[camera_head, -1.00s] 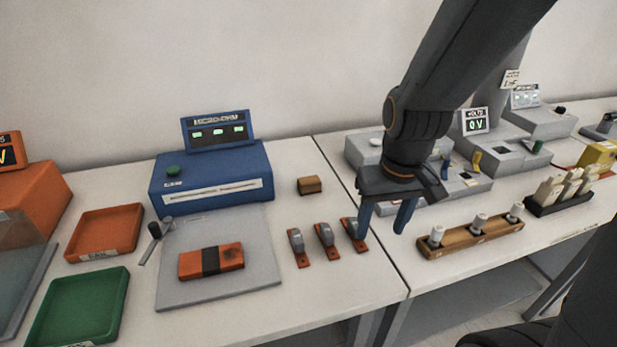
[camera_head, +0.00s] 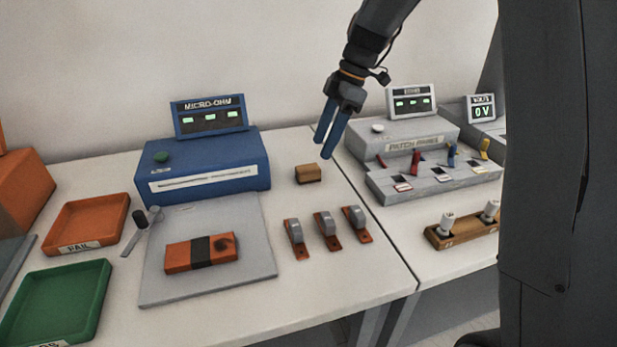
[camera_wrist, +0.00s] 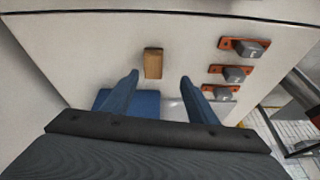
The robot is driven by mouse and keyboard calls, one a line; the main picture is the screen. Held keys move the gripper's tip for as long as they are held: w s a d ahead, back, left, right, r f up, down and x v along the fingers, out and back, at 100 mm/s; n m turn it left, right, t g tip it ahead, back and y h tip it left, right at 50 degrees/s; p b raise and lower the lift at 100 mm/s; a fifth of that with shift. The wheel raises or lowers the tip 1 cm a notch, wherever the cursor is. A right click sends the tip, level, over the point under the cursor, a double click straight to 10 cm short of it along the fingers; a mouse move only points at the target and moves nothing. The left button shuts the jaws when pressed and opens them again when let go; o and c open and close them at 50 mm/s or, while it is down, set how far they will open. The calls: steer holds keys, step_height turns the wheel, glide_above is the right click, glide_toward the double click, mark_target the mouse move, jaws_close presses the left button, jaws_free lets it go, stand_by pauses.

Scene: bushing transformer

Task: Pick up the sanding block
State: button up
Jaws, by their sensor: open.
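The sanding block is most likely the small brown block (camera_head: 308,173) on the white table, right of the blue micro-ohm meter. It also shows in the wrist view (camera_wrist: 153,63), ahead of my fingers and roughly between their lines. My gripper (camera_head: 326,150) is open and empty, with its blue fingers pointing down, above and just right of the block in the head view. In the wrist view the fingers (camera_wrist: 158,78) stand apart and do not touch the block.
The blue micro-ohm meter (camera_head: 205,165) stands left of the block. Several orange clamps (camera_head: 327,232) lie in front of it. The grey patch panel (camera_head: 425,165) is to the right, across a table seam. A grey mat (camera_head: 165,285) bears an orange bar (camera_head: 180,257).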

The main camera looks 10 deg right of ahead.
mark_target(308, 167)
steer(key=shift+n, duration=0.6)
steer(key=shift+w+a+p+x, duration=0.1)
steer(key=shift+w+p+x, duration=0.25)
steer(key=shift+x, duration=0.95)
steer(key=shift+w+a+p+x, duration=0.15)
steer(key=shift+p+x, duration=0.35)
steer(key=shift+x, duration=0.8)
steer(key=shift+w+p+x, duration=0.2)
steer(key=shift+p+x, duration=0.2)
steer(key=shift+x, duration=0.85)
steer(key=c, duration=1.2)
